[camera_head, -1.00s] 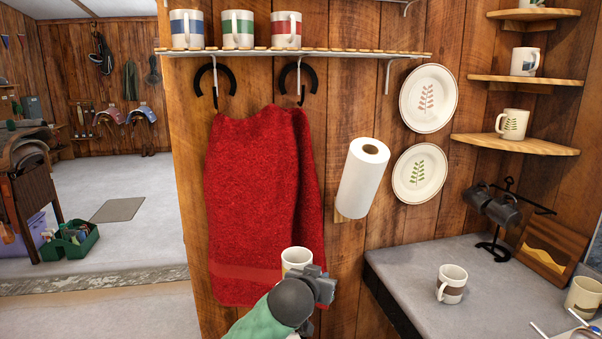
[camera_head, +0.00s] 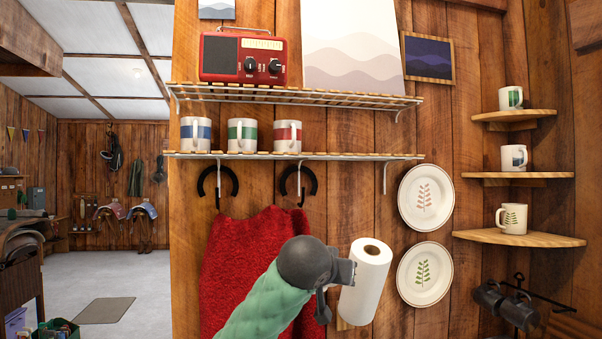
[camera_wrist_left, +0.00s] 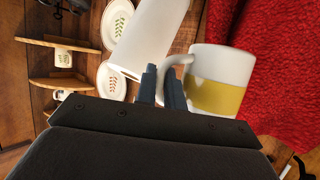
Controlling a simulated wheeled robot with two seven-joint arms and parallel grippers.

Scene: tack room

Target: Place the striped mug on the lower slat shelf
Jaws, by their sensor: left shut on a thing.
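A white mug with a yellow band (camera_wrist_left: 218,92) is in my left gripper (camera_wrist_left: 166,84), whose fingers are shut on its handle. In the head view my left gripper (camera_head: 338,288) is in front of the red towel and paper roll, below the shelves; the mug is hidden there behind my arm. The lower slat shelf (camera_head: 345,157) carries three striped mugs at its left and middle: a blue-banded mug (camera_head: 195,134), a green-banded mug (camera_head: 242,135) and a red-banded mug (camera_head: 287,136). Its right part is bare. My right gripper is not in view.
The upper slat shelf (camera_head: 360,99) with a red radio (camera_head: 243,60) is close above. Black hooks (camera_head: 298,183), a red towel (camera_head: 235,260) and a paper roll (camera_head: 365,285) are below. Two plates (camera_head: 426,197) hang at right, beside corner shelves with mugs.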

